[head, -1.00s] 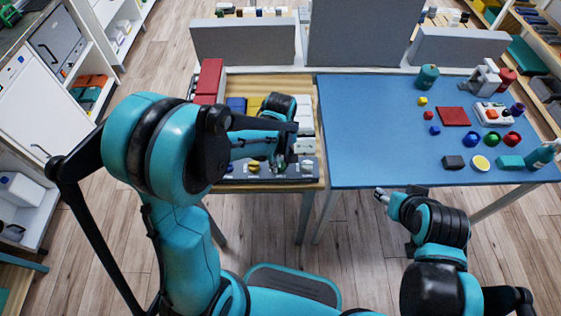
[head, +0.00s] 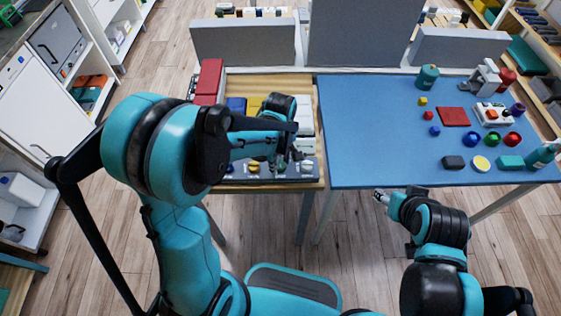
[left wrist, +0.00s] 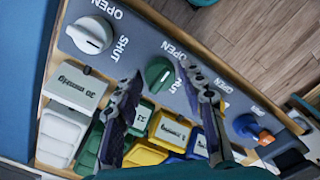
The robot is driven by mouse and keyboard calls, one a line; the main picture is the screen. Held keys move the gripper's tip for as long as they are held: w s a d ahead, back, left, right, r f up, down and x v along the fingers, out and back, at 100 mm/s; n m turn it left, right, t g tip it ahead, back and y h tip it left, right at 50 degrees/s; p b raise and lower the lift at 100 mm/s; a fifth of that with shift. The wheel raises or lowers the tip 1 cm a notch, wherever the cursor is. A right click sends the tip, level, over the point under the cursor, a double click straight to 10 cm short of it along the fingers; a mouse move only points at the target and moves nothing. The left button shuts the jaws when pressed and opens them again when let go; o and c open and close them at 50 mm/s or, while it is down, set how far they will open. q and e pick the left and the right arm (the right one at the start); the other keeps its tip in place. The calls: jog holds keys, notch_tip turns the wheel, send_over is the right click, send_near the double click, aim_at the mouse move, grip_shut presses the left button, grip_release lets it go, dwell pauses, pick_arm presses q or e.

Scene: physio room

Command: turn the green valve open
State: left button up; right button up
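The green valve (left wrist: 159,75) is a round knob with a pale pointer mark on a grey panel (left wrist: 135,35), in the left wrist view. OPEN and SHUT labels are printed beside the knobs; a finger partly covers those near the green one. My left gripper (left wrist: 158,74) is open, with its fingertips on either side of the green knob in the picture. I cannot tell whether they touch it. In the head view my left gripper (head: 287,158) is over the panel and hides much of it. My right gripper (head: 381,196) is off the blue table's front edge, and its finger opening is unclear.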

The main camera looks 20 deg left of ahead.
aim_at(280, 163)
dwell(0.3)
pick_arm(q)
notch_tip(280, 163, up, 12)
dwell(0.4)
dwell(0.4)
jog(key=s+a+r+m+t, duration=0.1)
jog(key=s+a+m+t, duration=0.1)
jog(key=s+m, duration=0.3)
jog(key=s+a+r+m+t, duration=0.1)
jog(key=s+a+m+t, duration=0.1)
jog(key=s+m+t, duration=0.3)
jog(key=shift+s+a+m, duration=0.25)
jog(key=shift+s+m, duration=0.2)
jog(key=shift+m, duration=0.75)
